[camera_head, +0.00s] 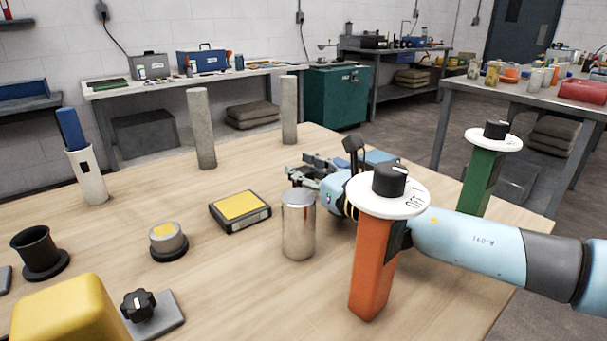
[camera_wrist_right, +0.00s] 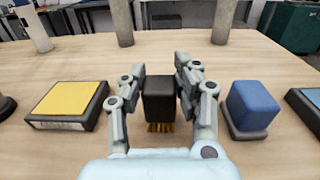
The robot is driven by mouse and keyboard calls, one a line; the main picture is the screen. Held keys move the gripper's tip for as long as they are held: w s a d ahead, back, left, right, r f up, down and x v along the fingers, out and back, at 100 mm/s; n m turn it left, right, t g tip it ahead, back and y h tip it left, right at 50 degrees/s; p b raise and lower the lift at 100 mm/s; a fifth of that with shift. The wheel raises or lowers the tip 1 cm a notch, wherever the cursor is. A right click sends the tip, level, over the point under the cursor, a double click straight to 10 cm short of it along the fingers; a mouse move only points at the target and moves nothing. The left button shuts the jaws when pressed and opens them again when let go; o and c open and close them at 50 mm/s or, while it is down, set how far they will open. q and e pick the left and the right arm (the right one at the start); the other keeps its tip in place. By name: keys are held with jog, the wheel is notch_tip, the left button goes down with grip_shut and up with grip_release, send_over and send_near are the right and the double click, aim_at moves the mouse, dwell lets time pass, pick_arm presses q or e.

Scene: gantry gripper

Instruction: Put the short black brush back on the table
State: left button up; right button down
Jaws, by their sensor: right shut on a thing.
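The short black brush (camera_wrist_right: 160,98) has a black block body and yellow bristles pointing down. My right gripper (camera_wrist_right: 160,78) is shut on its body, one finger on each side. The brush is upright, with its bristles close to the wooden table (camera_head: 262,290); I cannot tell whether they touch it. In the head view my right gripper (camera_head: 308,172) is over the table behind the metal cylinder, and the brush cannot be made out there. My left gripper is not in view.
Near the gripper are a steel cylinder (camera_head: 298,228), a yellow-topped pad (camera_head: 240,210) and an orange post with a dial (camera_head: 372,270). A blue block (camera_wrist_right: 254,105) stands right of the brush. Grey posts (camera_head: 201,130) stand farther back. Bare table lies behind the brush.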

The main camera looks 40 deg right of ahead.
jog(key=shift+f, duration=0.15)
jog(key=c, duration=1)
grip_release()
jog(key=shift+o, duration=0.2)
jog(key=s, duration=0.4)
jog(key=s+b, duration=0.1)
jog(key=s, duration=0.3)
jog(key=s+a, duration=0.1)
jog(key=s, duration=0.3)
